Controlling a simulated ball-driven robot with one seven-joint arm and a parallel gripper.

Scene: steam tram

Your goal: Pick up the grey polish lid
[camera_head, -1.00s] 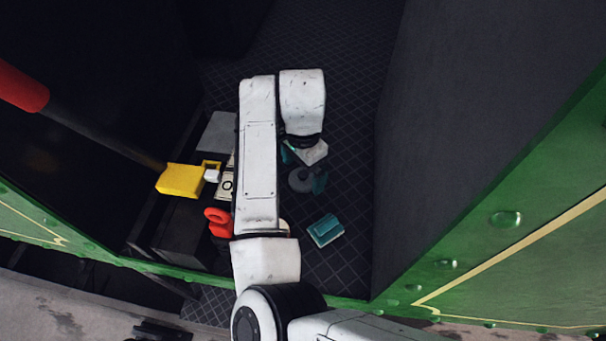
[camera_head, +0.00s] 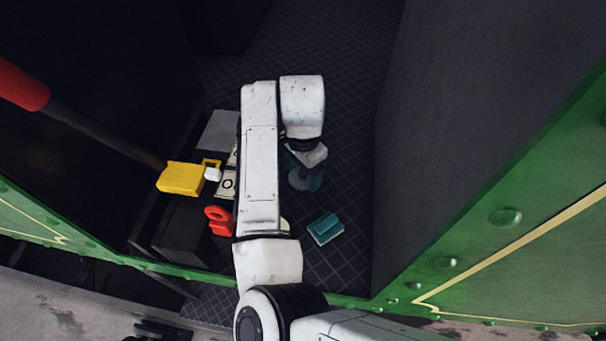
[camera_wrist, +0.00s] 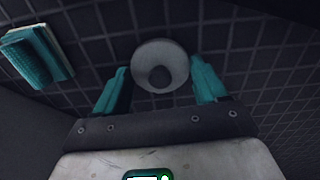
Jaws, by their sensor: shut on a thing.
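The grey polish lid (camera_head: 299,180) is a round disc with a darker knob in its middle. In the head view it is low over or on the dark patterned floor, partly hidden by my gripper. In the wrist view the lid (camera_wrist: 160,53) sits between my two teal fingers, near their tips. My gripper (camera_head: 304,169) points down and is shut on the lid by its opposite sides. It also shows in the wrist view (camera_wrist: 160,80). I cannot tell whether the lid still touches the floor.
A teal block with a pale base (camera_head: 325,229) lies on the floor nearer to me. To the left are a red object (camera_head: 219,221), a yellow block (camera_head: 181,179) and a dark box (camera_head: 180,230). A dark wall (camera_head: 470,130) rises on the right. Floor beyond the gripper is clear.

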